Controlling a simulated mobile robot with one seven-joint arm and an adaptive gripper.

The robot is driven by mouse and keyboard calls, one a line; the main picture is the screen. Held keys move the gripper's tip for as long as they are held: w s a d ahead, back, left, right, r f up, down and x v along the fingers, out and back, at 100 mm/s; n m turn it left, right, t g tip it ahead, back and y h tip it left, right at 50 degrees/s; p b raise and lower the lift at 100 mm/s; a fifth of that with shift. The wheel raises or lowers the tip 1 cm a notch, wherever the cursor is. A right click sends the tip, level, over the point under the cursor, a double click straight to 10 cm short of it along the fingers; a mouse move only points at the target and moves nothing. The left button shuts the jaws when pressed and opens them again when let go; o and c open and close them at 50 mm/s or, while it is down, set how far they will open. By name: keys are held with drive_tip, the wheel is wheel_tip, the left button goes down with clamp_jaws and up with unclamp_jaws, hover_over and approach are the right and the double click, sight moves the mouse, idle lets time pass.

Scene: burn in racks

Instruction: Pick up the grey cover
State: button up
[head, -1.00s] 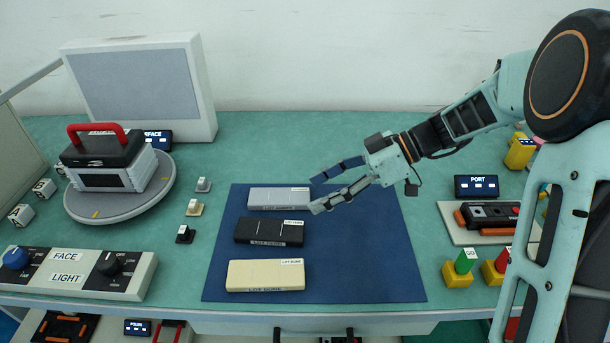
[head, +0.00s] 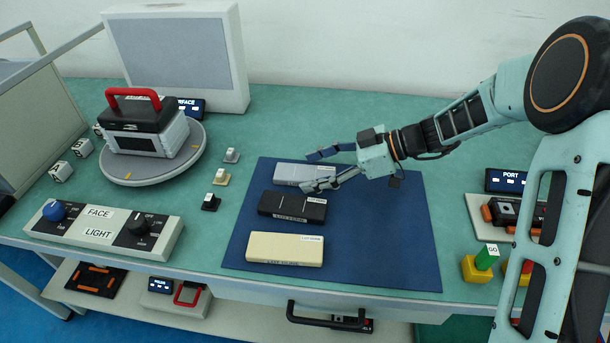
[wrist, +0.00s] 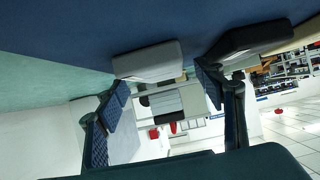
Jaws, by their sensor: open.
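The grey cover (head: 300,174) lies flat at the back of the blue mat (head: 400,250), with a white label at its right end. My gripper (head: 318,170) is open, its fingers pointing left at the cover's right end. In the head view the fingers partly overlap that end; I cannot tell whether they touch it. In the wrist view the grey cover (wrist: 148,62) shows ahead between the two open fingers (wrist: 165,110), near the mat surface.
A black cover (head: 292,206) and a cream cover (head: 285,248) lie in front of the grey one. Small grey, cream and black switch-like pieces (head: 220,177) stand left of the mat. A turntable (head: 190,165) bears a red-handled device. The mat's right side is clear.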

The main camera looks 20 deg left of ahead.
drive_tip(key=shift+s+a+f, duration=0.15)
drive_tip(key=shift+a+f, duration=0.1)
drive_tip(key=shift+a, duration=0.1)
drive_tip(key=c, duration=1.3)
drive_tip(key=shift+c, duration=0.4)
drive_tip(key=shift+r, duration=0.2)
